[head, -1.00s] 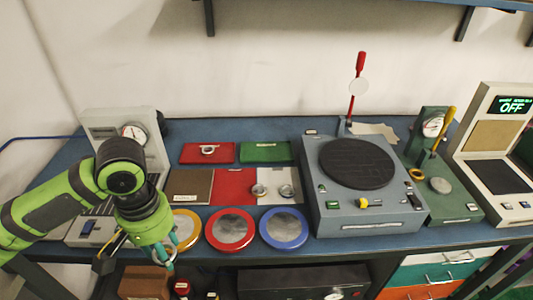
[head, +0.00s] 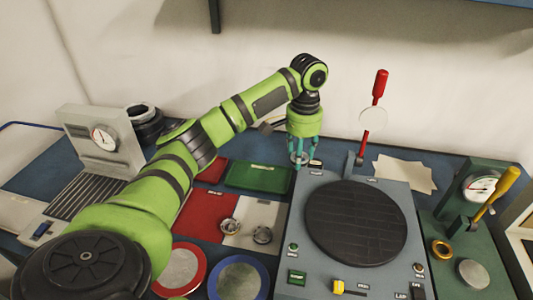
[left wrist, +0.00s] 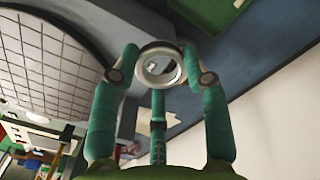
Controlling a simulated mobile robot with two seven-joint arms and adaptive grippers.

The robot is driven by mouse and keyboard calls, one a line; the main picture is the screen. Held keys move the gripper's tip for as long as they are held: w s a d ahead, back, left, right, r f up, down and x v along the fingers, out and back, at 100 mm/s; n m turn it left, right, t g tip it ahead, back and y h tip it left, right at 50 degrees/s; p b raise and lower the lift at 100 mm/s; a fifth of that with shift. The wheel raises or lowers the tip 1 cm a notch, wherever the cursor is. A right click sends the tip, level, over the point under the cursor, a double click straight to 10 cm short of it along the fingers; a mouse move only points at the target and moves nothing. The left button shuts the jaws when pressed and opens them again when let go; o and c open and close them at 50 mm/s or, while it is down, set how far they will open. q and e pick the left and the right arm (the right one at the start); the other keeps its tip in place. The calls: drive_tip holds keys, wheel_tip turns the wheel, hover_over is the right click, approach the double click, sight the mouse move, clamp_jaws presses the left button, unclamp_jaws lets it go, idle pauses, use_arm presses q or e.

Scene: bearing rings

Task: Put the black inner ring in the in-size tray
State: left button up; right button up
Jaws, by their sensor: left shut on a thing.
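My left gripper (head: 302,158) is shut on a pale metallic ring (left wrist: 142,68) with a grey-and-white opening, which shows between its teal fingertips in the left wrist view. In the head view it hangs over the back left corner of the grey machine, just right of the green tray (head: 258,177). The green tray looks empty apart from a small label, too small to read. My right gripper is not in view.
The grey machine (head: 300,238) with a dark round plate (head: 356,222) stands right of the trays, with a red-handled lever (head: 372,110) behind. A red tray (head: 211,172) is partly hidden by my arm.

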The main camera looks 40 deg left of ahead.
use_arm(q)
drive_tip(key=b, duration=0.1)
hover_over(269, 178)
wheel_tip(269, 178, down, 4)
drive_tip(key=r, duration=0.1)
drive_tip(key=shift+m, duration=0.3)
wheel_tip(269, 178, down, 10)
drive_tip(key=shift+f, duration=0.2)
drive_tip(key=shift+s, duration=0.1)
drive_tip(key=o, duration=1.2)
drive_tip(key=shift+f, duration=0.15)
wheel_tip(269, 178, up, 12)
drive_tip(key=shift+r, duration=0.2)
